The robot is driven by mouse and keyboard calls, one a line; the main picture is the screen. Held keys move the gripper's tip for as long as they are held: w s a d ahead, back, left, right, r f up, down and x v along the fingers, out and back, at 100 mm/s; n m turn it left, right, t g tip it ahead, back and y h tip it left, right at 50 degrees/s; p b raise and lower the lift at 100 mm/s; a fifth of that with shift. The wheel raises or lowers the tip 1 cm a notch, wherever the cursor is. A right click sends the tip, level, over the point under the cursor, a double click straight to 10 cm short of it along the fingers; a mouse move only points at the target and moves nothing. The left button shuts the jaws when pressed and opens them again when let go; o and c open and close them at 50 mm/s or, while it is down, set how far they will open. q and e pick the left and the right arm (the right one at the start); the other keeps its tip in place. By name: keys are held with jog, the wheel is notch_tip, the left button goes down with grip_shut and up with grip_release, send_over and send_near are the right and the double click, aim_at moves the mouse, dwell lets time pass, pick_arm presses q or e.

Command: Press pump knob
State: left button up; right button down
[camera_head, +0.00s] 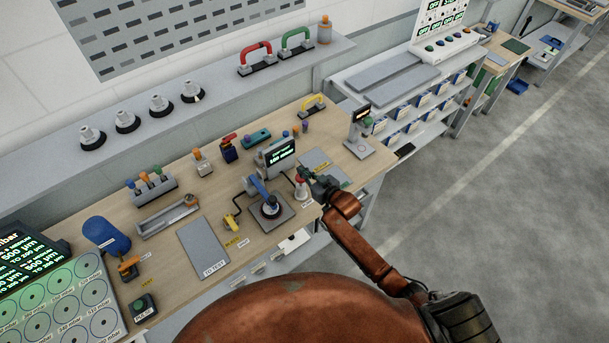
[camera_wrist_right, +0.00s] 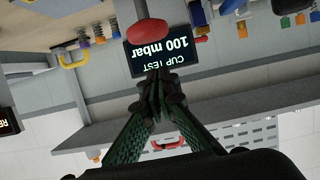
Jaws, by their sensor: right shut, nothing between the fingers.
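The pump knob is red and rounded on a thin grey rod in the right wrist view (camera_wrist_right: 152,31). My right gripper (camera_head: 306,178) is shut and empty, right beside the pump's top. In the wrist view its fingertips (camera_wrist_right: 157,78) meet just below the knob in the picture; I cannot tell whether they touch it. The display (camera_wrist_right: 163,41) behind the knob reads CUP TEST 100 mbar. My left gripper is not in view.
Left of the pump stands a test stand with a blue arm and black cup (camera_head: 270,208). The display (camera_head: 279,154) is behind it. A small device with a green part (camera_head: 365,135) stands to the right. A grey plate (camera_head: 203,247) lies on the bench at left.

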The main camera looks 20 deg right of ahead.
aim_at(304, 181)
jog(key=shift+s+d+f, duration=0.1)
jog(key=shift+s+f, duration=0.1)
jog(key=shift+f, duration=1.25)
notch_tip(304, 181, down, 4)
jog(key=shift+s+r+b, duration=0.1)
jog(key=shift+b, duration=1)
